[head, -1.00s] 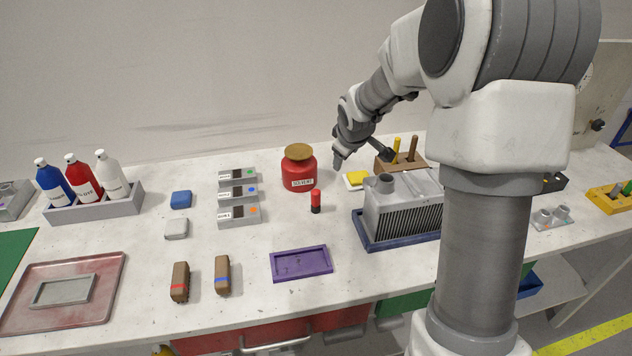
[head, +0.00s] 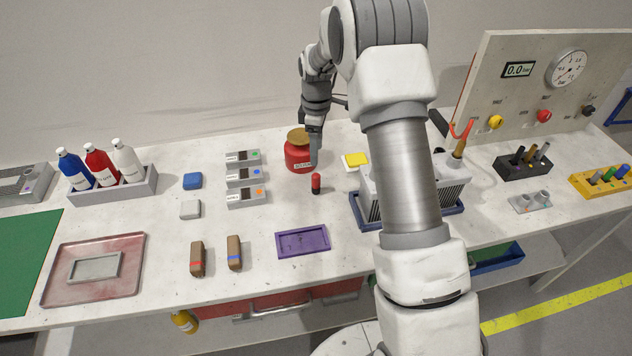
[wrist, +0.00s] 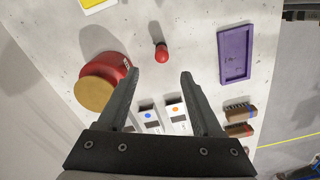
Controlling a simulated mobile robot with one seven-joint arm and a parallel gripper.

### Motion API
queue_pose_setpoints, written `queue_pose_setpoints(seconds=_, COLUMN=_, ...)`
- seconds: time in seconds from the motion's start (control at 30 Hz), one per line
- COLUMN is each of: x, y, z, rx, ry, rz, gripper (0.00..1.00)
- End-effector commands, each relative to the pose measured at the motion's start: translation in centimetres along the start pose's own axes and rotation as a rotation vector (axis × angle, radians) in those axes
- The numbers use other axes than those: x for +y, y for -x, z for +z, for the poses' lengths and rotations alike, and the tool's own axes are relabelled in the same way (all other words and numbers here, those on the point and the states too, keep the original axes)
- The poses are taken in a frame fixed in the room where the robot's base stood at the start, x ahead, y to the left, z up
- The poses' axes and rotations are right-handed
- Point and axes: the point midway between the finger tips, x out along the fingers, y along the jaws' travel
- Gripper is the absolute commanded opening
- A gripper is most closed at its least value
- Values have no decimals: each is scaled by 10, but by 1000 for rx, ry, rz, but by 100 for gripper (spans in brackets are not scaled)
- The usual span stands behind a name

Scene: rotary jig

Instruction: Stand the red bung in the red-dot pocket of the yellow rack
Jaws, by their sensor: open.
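The red bung (head: 316,184), red on top with a dark lower part, stands upright on the bench in front of a red solvent jar. In the wrist view the bung (wrist: 161,52) lies just beyond my fingertips, not between them. My gripper (wrist: 173,73) is open and empty; in the head view it (head: 314,160) hangs above and behind the bung, in front of the jar. The yellow rack (head: 606,185) is at the far right of the bench, with green, blue and grey pegs in it. Its red-dot pocket cannot be made out.
The red jar (head: 299,155) stands close behind the bung. A purple tray (head: 303,243) lies in front, and grey labelled boxes (head: 246,197) are to the left. A finned grey block (head: 453,186) in a blue tray, a black peg holder (head: 524,168) and a grey fitting lie towards the rack.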

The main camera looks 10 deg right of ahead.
Motion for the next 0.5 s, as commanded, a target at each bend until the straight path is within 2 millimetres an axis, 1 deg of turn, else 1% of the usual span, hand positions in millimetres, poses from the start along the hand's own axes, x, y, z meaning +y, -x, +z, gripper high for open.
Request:
queue_pose_setpoints(seconds=0.03, x=-1, y=-11, z=0, rx=-2, ry=0, rz=-4, gripper=67)
queue_pose_setpoints(seconds=0.1, x=-1, y=-24, z=0, rx=-1, ry=0, rz=-3, gripper=67)
queue_pose_setpoints(seconds=0.2, x=0, y=-39, z=0, rx=0, ry=0, rz=-1, gripper=67)
queue_pose_setpoints(seconds=0.3, x=0, y=-48, z=0, rx=0, ry=0, rz=0, gripper=67)
queue_pose_setpoints(seconds=0.43, x=-1, y=-54, z=0, rx=0, ry=0, rz=0, gripper=67)
queue_pose_setpoints(seconds=0.5, x=-2, y=-63, z=0, rx=-1, ry=1, rz=-1, gripper=67)
